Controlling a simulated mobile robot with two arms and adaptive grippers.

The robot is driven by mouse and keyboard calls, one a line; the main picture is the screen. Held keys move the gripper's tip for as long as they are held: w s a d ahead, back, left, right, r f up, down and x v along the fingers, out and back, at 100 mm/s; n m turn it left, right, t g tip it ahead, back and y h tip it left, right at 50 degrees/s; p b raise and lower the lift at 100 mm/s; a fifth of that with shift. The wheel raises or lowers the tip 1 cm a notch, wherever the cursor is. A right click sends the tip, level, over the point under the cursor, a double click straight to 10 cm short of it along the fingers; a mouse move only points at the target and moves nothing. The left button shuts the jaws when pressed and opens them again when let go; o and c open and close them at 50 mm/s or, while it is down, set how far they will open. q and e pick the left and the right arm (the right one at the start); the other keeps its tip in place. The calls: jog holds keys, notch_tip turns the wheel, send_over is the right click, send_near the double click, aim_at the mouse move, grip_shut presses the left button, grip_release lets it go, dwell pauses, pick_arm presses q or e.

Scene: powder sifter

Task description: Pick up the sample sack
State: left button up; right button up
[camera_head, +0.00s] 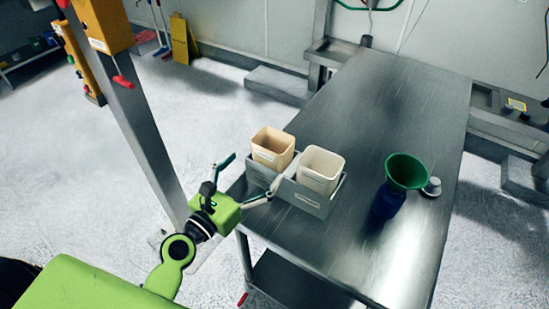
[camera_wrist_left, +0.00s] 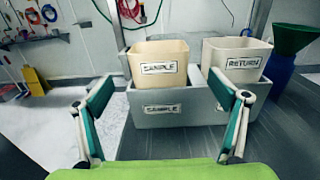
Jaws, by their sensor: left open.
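The sample sack (camera_head: 273,146) is a beige, open-topped, box-like container. Its SAMPLE label faces me in the left wrist view (camera_wrist_left: 157,50). It stands upright in the left part of a grey tray (camera_head: 308,203), whose front wall also carries a SAMPLE label in the wrist view (camera_wrist_left: 150,120). The sack's lower part is hidden by the tray. My left gripper (camera_head: 251,173) is open and empty, in front of the tray and apart from the sack. In the wrist view its fingers (camera_wrist_left: 162,88) are spread to either side of the sack. My right gripper is not in view.
A paler container (camera_head: 320,166) labelled RETURN stands right beside the sack in the tray. Further right on the steel table (camera_head: 375,115) are a green funnel (camera_head: 406,172) over a blue vessel (camera_head: 386,202) and a small whitish item (camera_head: 432,187). The table's far part is clear.

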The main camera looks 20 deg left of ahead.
aim_at(266, 155)
pick_arm(q)
jog(key=x, duration=0.4)
jog(key=shift+s+d+r+p, duration=0.1)
jog(key=shift+d+r+p, duration=0.05)
jog(key=shift+p, duration=0.2)
jog(key=shift+d, duration=0.1)
jog(key=shift+w+r, duration=0.15)
jog(key=shift+w, duration=0.3)
jog(key=x, duration=0.2)
jog(key=p+x, duration=0.1)
jog(key=shift+w, duration=0.85)
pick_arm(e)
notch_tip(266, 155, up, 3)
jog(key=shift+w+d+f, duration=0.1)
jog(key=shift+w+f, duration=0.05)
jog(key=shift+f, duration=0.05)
pick_arm(q)
jog(key=shift+s, duration=0.1)
